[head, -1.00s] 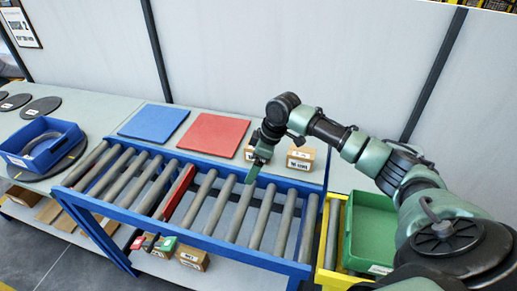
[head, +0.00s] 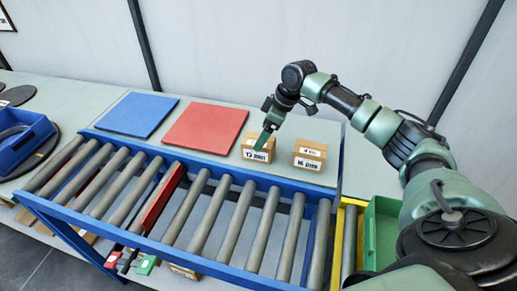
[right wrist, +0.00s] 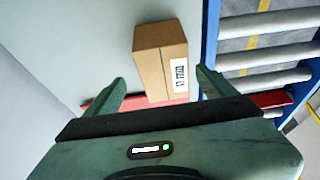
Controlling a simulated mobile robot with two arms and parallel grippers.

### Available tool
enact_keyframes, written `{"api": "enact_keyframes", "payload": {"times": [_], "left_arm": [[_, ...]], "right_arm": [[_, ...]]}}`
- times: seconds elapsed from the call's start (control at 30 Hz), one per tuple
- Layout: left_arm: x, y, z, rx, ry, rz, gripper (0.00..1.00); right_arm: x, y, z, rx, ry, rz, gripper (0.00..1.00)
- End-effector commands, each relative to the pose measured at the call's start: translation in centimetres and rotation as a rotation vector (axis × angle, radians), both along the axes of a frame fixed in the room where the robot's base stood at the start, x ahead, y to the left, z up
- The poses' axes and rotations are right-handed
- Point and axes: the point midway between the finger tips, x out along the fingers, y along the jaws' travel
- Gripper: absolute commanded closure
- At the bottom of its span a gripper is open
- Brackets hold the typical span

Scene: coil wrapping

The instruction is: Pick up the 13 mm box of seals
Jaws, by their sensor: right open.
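The 13 mm box of seals (head: 253,155) is a small brown carton with a white label, standing on the grey table behind the roller conveyor. My right gripper (head: 265,138) is at this box, its fingers pointing down towards it. In the right wrist view the box (right wrist: 160,55) lies ahead of and between the two open fingers of my right gripper (right wrist: 159,78), with gaps visible on both sides. A similar brown box (head: 309,156) with a different label stands to its right. My left gripper is not in view.
A red mat (head: 205,127) and a blue mat (head: 137,115) lie left of the boxes. The blue-framed roller conveyor (head: 232,222) runs along the front. A green bin (head: 381,238) stands at the right, and a blue bin (head: 22,140) at the far left.

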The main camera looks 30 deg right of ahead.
Motion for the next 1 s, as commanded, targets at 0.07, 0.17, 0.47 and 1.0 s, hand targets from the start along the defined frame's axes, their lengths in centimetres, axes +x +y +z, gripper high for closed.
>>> {"api": "enact_keyframes", "payload": {"times": [0.07, 0.17, 0.47, 1.0], "left_arm": [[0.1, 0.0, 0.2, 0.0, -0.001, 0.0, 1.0], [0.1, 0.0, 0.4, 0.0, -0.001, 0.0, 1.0], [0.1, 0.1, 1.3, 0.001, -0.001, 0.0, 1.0], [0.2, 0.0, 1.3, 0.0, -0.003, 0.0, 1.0]], "right_arm": [[0.2, 0.3, -0.7, 0.001, 0.002, 0.001, 0.15], [0.6, 0.6, -1.7, 0.002, 0.001, 0.0, 0.15], [1.7, 1.9, -5.6, 0.001, 0.002, 0.0, 0.15], [2.0, 2.1, -6.7, -0.001, 0.001, 0.001, 0.15]]}}
